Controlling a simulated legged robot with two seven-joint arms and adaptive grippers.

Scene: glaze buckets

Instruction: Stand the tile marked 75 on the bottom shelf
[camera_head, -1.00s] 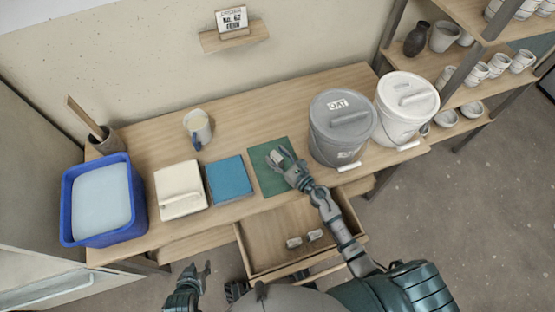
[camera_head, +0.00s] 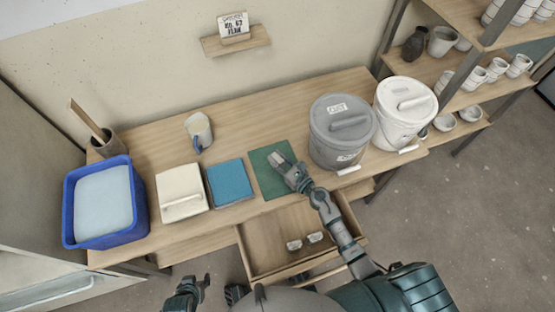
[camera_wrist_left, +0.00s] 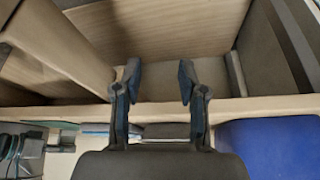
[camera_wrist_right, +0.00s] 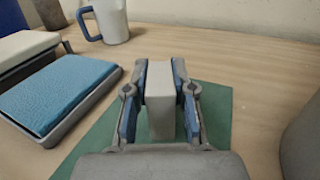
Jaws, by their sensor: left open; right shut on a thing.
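My right gripper (camera_head: 281,161) is over the green mat (camera_head: 268,186) on the bench. In the right wrist view its fingers (camera_wrist_right: 160,95) are shut on a pale grey-white block-like tile (camera_wrist_right: 161,115), held upright. No number shows on it, so I cannot tell whether it is the 75, or whether it touches the mat. Two small pale pieces (camera_head: 294,245) (camera_head: 315,237) lie in the open drawer (camera_head: 262,240); their marks are unreadable. My left gripper (camera_head: 206,282) is open and empty in front of the bench; its spread fingers (camera_wrist_left: 160,80) show in the left wrist view.
A grey lidded bucket (camera_head: 341,140) and a white one (camera_head: 403,115) stand right of the mat. A blue pad (camera_head: 230,182), white box (camera_head: 181,188), mug (camera_head: 199,130) and blue tub (camera_head: 103,205) are left. A wall shelf (camera_head: 235,40) bears a card; a rack (camera_head: 465,97) holds pots.

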